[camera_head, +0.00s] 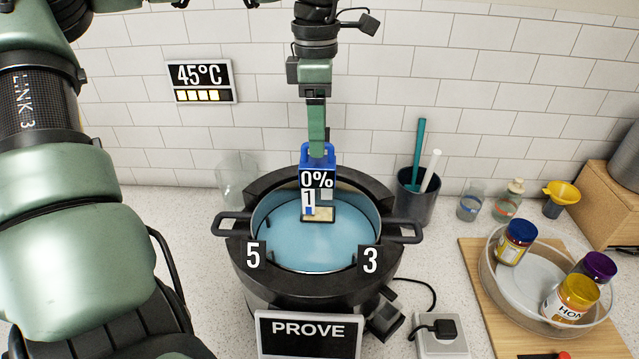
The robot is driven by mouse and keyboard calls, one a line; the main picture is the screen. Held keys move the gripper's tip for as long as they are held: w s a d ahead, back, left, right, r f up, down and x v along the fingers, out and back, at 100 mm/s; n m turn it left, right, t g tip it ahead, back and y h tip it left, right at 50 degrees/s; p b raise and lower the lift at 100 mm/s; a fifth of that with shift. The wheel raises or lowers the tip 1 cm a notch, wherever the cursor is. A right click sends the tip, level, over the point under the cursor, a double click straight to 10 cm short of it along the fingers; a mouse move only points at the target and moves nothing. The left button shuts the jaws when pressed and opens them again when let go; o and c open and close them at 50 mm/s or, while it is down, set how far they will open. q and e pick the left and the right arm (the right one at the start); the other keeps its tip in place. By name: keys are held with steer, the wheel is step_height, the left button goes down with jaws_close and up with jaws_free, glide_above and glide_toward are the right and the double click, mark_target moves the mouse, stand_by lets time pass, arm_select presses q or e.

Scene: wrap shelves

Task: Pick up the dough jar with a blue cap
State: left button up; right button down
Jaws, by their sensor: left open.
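A round black-rimmed bath (390,215) with pale blue water stands in the middle, with labels 1, 3 and 5. At label 1 stands an object with a blue top (318,157), marked 0%, with a tan patch at its foot. It may be the dough jar; the labels hide much of it. My left gripper (317,148) points down at this blue top, seen edge-on. It is open, and I cannot tell whether it touches the top. Another blue-capped jar (514,245) leans in a round clear dish (490,285) at right. My right gripper is not in view.
The dish also holds a purple-capped jar (595,268) and a yellow-capped jar (571,298) on a wooden board (475,262). A dark cup (415,200) with two sticks stands behind. A PROVE sign (308,335) and a plug (438,330) are in front.

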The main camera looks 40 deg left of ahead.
mark_target(317, 161)
arm_select(q)
steer(key=shift+f, duration=0.4)
steer(key=shift+s+d+b, duration=0.25)
steer(key=shift+s+b, duration=0.05)
steer(key=shift+b, duration=0.05)
steer(key=shift+s+d+f, duration=0.1)
steer(key=shift+s, duration=0.05)
steer(key=shift+f, duration=0.35)
steer(key=f+p, duration=0.1)
steer(key=f, duration=0.1)
steer(key=f+p, duration=0.2)
steer(key=f, duration=0.1)
steer(key=shift+w+a+f, duration=0.3)
steer(key=shift+w, duration=0.05)
steer(key=shift+f, duration=0.55)
jaws_close()
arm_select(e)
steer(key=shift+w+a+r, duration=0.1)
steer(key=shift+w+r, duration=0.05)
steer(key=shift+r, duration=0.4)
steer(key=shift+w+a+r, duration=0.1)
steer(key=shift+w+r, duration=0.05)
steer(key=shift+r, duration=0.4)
